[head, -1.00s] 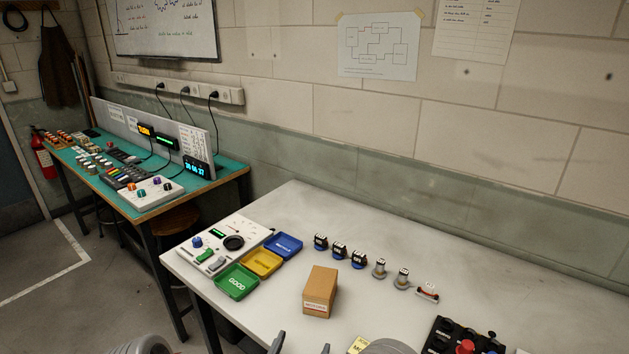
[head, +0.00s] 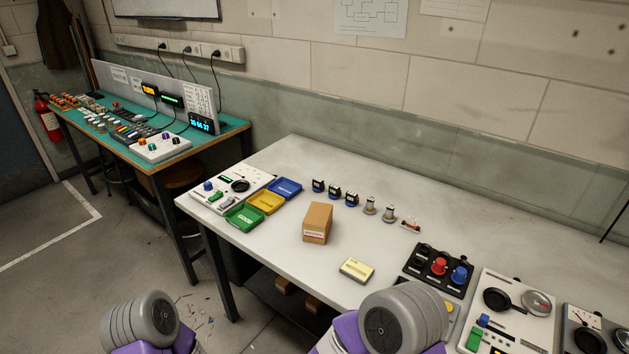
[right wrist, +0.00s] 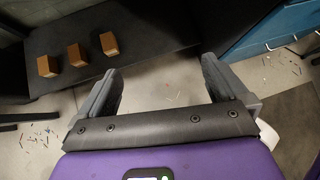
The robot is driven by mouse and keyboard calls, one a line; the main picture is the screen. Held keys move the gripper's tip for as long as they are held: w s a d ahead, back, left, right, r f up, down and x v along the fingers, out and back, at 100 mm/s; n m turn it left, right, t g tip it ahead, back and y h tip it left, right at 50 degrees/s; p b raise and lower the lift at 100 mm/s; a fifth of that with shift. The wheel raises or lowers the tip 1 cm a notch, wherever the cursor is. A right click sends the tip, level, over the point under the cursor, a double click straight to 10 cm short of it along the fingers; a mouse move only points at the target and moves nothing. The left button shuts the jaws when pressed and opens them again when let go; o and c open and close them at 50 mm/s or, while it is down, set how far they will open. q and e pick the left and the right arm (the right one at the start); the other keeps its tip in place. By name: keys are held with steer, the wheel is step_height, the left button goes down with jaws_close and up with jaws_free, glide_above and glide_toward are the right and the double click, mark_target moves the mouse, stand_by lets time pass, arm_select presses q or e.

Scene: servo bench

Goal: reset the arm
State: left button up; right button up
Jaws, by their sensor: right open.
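My right gripper (right wrist: 163,88) is open and empty in the right wrist view, its two dark fingers spread apart over the floor, with nothing between them. In the head view, a grey rounded link of my right arm (head: 400,318) with purple parts stands in front of the white bench's near edge. A similar link of my left arm (head: 140,322) is at the lower left, over the floor. Neither gripper's fingers show in the head view, and my left gripper is out of sight.
The white bench (head: 480,228) carries a cardboard box (head: 317,223), a yellowish block (head: 356,269), coloured trays, a row of small parts and control panels. Several brown boxes sit on a dark shelf (right wrist: 140,42) beneath. A teal bench (head: 215,142) stands at left, with open floor before it.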

steer(key=s+d+f+m+g+y, duration=0.25)
steer(key=s+f+m+g, duration=0.4)
steer(key=s, duration=0.35)
steer(key=s+a+f+m+g+y+p, duration=0.25)
steer(key=s+a+m+y, duration=0.55)
steer(key=m, duration=0.6)
steer(key=w+d+f+m+t+y, duration=0.1)
steer(key=w+d+m+t, duration=0.2)
steer(key=m, duration=0.6)
steer(key=w+d, duration=0.2)
steer(key=shift+w+d+f+t, duration=0.3)
steer(key=shift+w+d+f, duration=0.05)
steer(key=shift+d+f, duration=0.05)
